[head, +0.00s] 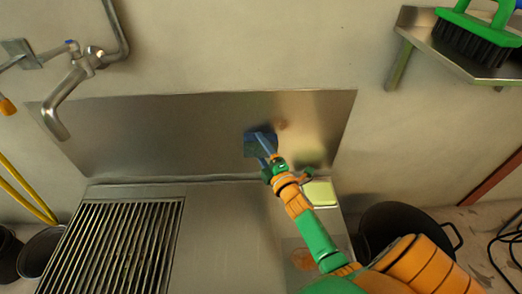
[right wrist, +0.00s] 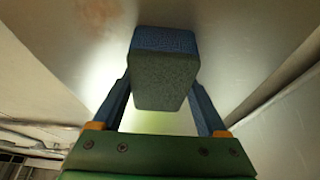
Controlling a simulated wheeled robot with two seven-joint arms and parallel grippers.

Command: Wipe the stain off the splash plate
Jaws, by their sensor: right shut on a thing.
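The splash plate (head: 170,130) is a shiny steel sheet on the wall behind the counter. A faint brownish stain (head: 282,125) shows on its right half; a brownish smudge also shows at the top left of the right wrist view (right wrist: 95,10). My right gripper (head: 266,158) is shut on a blue and grey-green sponge (head: 257,144). In the right wrist view the sponge (right wrist: 165,70) sits between both fingers. In the head view the sponge is just left of and below the stain. I cannot tell whether it touches the plate. My left gripper is not in view.
A pale yellow-green block (head: 320,192) lies on the counter beside my right arm. A grill grate (head: 125,240) is at the left, with a faucet (head: 65,100) above. A shelf (head: 455,58) with a green brush (head: 475,30) is upper right. A dark pot (head: 395,225) stands lower right.

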